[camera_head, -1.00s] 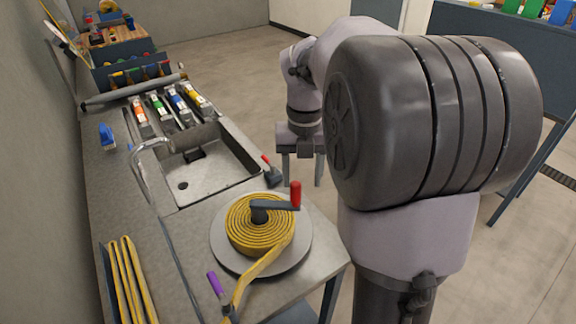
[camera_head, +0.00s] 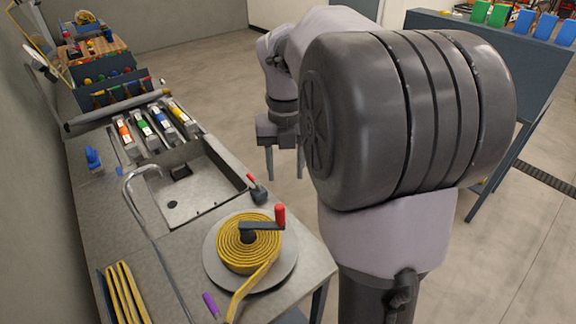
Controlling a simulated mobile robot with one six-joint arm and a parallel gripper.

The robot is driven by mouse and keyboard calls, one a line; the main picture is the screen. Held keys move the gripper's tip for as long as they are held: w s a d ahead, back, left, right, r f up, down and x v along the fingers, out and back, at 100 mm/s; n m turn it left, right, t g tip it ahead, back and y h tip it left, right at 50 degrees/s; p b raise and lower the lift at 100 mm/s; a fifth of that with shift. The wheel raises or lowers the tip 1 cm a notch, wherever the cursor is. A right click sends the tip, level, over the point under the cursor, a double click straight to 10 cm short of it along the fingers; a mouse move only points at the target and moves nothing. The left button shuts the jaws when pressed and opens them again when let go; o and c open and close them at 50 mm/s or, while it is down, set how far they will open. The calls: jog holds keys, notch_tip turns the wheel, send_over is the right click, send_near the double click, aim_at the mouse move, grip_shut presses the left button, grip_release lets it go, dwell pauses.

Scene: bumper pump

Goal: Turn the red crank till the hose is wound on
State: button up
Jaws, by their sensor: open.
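The red crank (camera_head: 280,215) is a red upright knob on a dark arm above a round grey reel plate (camera_head: 287,272) on the counter. A yellow hose (camera_head: 237,257) is coiled flat around the hub, and its free tail (camera_head: 247,292) runs off the plate toward the front edge of the picture. My gripper (camera_head: 284,176) is open and empty. It points down beyond the counter's right side, apart from the crank and behind it in the view.
A sink (camera_head: 190,187) with a curved faucet (camera_head: 133,175) lies behind the reel. A purple-handled tool (camera_head: 210,303) lies in front. Open floor (camera_head: 350,120) lies right of the counter.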

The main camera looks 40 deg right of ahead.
notch_tip(320, 180, up, 7)
jog(key=p, duration=0.5)
dwell(0.3)
jog(key=shift+r, duration=0.15)
jog(key=d+r+p, duration=0.4)
jog(key=r+p, duration=0.3)
jog(key=r, duration=0.9)
jog(key=shift+w+r, duration=0.2)
jog(key=shift+w, duration=0.25)
jog(key=shift+c, duration=0.5)
